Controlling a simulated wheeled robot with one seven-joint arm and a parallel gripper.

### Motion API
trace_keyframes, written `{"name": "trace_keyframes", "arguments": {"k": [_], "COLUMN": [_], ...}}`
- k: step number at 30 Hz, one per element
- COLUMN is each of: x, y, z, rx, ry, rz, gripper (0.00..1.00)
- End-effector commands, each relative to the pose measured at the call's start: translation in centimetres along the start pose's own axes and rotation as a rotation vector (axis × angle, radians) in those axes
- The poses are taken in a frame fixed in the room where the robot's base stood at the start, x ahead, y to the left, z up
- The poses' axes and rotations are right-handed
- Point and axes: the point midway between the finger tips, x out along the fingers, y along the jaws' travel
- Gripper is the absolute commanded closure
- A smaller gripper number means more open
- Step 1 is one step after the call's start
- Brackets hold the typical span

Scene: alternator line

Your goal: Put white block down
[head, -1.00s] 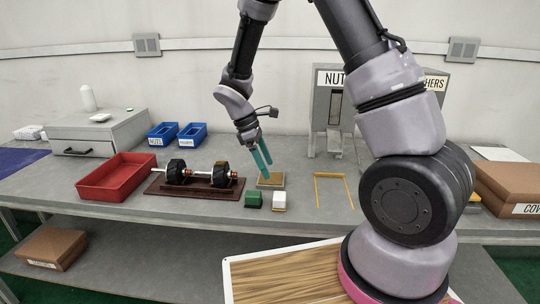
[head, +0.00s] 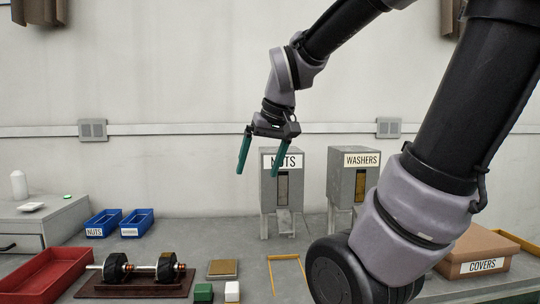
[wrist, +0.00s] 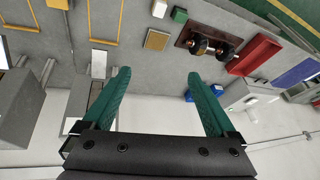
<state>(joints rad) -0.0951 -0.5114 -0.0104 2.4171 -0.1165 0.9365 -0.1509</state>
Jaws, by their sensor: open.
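My gripper (head: 259,152) is raised high above the bench, open and empty, with its teal fingers spread. The white block (head: 232,291) stands on the bench just right of the green block (head: 203,293), in front of the square pad (head: 222,269). In the wrist view the white block (wrist: 159,8) shows at the top edge, beside the green block (wrist: 180,14) and near the pad (wrist: 157,40). The fingers (wrist: 156,100) are well apart from all of them.
The nuts dispenser (head: 282,190) and washers dispenser (head: 353,185) stand at the back. A shaft assembly (head: 140,270) lies on a brown base, beside the red tray (head: 45,277). Blue bins (head: 137,222) are behind. A covers box (head: 478,252) is at right. A yellow outline (head: 285,272) marks free bench.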

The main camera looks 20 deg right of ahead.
Motion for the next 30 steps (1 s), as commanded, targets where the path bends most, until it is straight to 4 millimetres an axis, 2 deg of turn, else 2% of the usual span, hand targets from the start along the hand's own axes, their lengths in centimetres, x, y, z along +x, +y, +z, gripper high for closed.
{"name": "trace_keyframes", "arguments": {"k": [1,3,9,30], "x": [-1.4,-2.7,-4.5,-4.6], "y": [0.3,0.4,0.5,0.5], "z": [0.6,1.4,2.6,2.6], "rx": [0.064,0.143,0.262,0.272], "ry": [0.049,0.097,0.169,0.175], "rz": [-0.016,-0.039,-0.078,-0.082], "gripper": [0.08,0.08,0.08,0.08]}}
